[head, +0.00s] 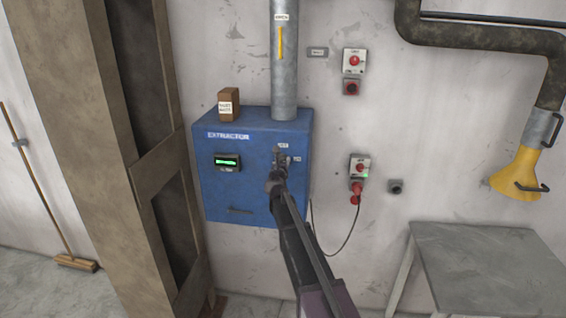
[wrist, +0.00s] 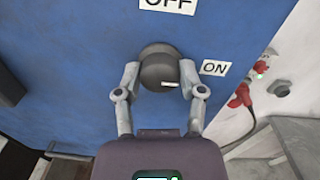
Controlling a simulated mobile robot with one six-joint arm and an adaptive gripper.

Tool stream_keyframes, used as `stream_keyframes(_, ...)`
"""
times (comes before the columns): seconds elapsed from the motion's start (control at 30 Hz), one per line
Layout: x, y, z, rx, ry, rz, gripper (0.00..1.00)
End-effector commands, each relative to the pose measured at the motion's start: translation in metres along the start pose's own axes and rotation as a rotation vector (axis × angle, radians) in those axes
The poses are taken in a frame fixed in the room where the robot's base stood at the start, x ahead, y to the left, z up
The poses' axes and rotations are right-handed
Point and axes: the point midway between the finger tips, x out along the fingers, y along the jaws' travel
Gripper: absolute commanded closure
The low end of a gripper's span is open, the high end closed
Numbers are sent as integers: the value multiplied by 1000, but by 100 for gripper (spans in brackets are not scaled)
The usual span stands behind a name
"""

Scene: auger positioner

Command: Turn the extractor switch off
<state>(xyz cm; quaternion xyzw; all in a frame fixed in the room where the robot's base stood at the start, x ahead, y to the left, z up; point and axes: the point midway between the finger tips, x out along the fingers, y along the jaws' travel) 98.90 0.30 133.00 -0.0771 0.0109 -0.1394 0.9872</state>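The blue extractor cabinet (head: 240,190) stands against the wall, with a lit green display (head: 227,162). Its switch is a round dark knob (wrist: 160,66) on the front, with a short white mark at its lower right in the wrist view. The OFF label (wrist: 168,5) is above the knob and the ON label (wrist: 215,68) is to its right. My gripper (wrist: 159,72) has one finger on each side of the knob, and the fingertips appear to touch it. In the head view my gripper (head: 281,160) hides most of the knob.
A brown box (head: 229,104) and a grey duct (head: 284,60) are on top of the cabinet. Red-knobbed wall boxes (head: 354,61) and a black cable (head: 345,243) are to the right. A grey table (head: 490,265) stands at lower right. A brown post (head: 90,110) is left.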

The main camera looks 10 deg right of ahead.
Motion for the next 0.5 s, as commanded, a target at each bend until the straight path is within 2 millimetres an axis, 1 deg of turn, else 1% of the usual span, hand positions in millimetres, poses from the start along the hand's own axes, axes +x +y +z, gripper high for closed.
stream_keyframes(0.03, 0, 0, 0, 0, 0, -1, 80)
stream_keyframes(0.1, 0, 0, 0, 0, 0, -1, 100)
stream_keyframes(0.17, 0, 0, 0, 0, 0, -1, 100)
stream_keyframes(0.2, 1, -3, 0, -1, 0, 0, 100)
stream_keyframes(0.5, 0, 1, 0, -32, 1, -1, 100)
